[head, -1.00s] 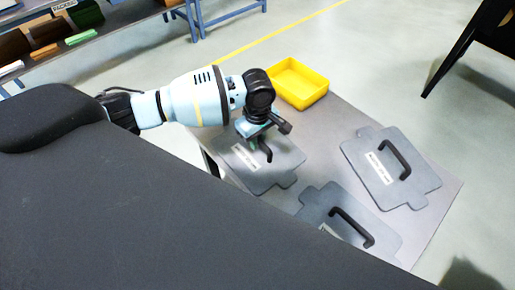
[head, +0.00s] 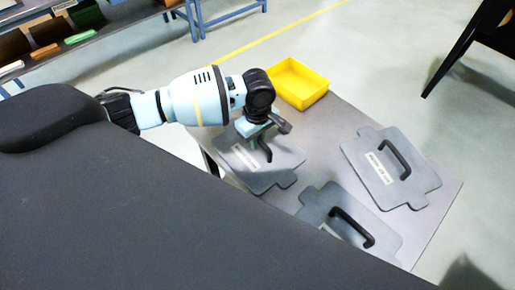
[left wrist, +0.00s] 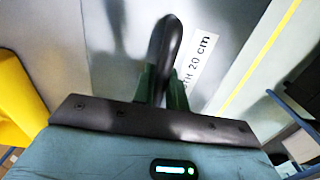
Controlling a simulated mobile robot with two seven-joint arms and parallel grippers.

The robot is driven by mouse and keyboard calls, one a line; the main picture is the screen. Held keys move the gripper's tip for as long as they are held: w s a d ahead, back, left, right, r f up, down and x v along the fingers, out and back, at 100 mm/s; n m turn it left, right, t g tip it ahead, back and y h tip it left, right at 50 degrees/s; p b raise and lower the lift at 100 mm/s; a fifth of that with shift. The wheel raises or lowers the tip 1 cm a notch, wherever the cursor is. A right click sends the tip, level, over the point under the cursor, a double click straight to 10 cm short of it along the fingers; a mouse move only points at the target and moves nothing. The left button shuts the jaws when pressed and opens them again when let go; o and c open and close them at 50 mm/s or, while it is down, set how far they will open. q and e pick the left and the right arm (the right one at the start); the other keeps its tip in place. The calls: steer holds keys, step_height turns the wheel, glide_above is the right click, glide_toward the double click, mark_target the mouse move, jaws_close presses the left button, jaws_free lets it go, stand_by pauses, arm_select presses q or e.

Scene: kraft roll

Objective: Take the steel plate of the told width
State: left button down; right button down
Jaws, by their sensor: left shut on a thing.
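Three grey steel plates with black handles are on the grey table in the head view: a left plate (head: 278,177), a front plate (head: 318,207) and a right plate (head: 415,185). My left gripper (head: 262,134) is over the left plate, shut on its black handle (head: 266,153). In the left wrist view the fingers (left wrist: 162,88) are on both sides of this handle (left wrist: 165,45). The white label (left wrist: 195,62) beside it ends in "20 cm". The other labels are too small to read. I cannot tell whether the held plate touches the table. My right gripper is not in view.
A yellow bin (head: 299,84) stands at the table's back corner, near my left gripper. A bare strip of the table (head: 340,125) lies between the left and right plates. A shelf with several boxes (head: 45,35) is at the back left. A dark frame (head: 470,40) stands at the right.

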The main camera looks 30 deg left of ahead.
arm_select(q)
steer(key=shift+r, duration=0.1)
stand_by(0.3)
